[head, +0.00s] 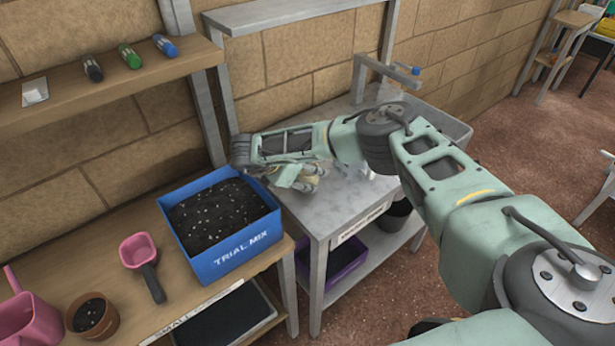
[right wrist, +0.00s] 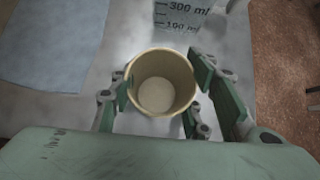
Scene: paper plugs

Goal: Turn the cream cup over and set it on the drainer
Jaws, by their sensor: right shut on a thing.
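The cream cup (right wrist: 160,88) is between the fingers of my right gripper (head: 303,180), which is shut on it. In the right wrist view its open mouth faces the camera and its inner bottom shows, so it is mouth up over the grey bench top. Whether its base touches the bench I cannot tell. In the head view the gripper hides most of the cup, low over the metal bench (head: 335,212). I cannot make out the drainer; my right arm covers part of the bench. My left gripper is not in view.
A clear measuring beaker (right wrist: 183,14) stands just beyond the cup, and a pale blue sheet (right wrist: 52,45) lies left. A blue TRIAL MIX box (head: 218,258) of soil stands left of the bench, near a pink scoop (head: 138,251). The bench front looks clear.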

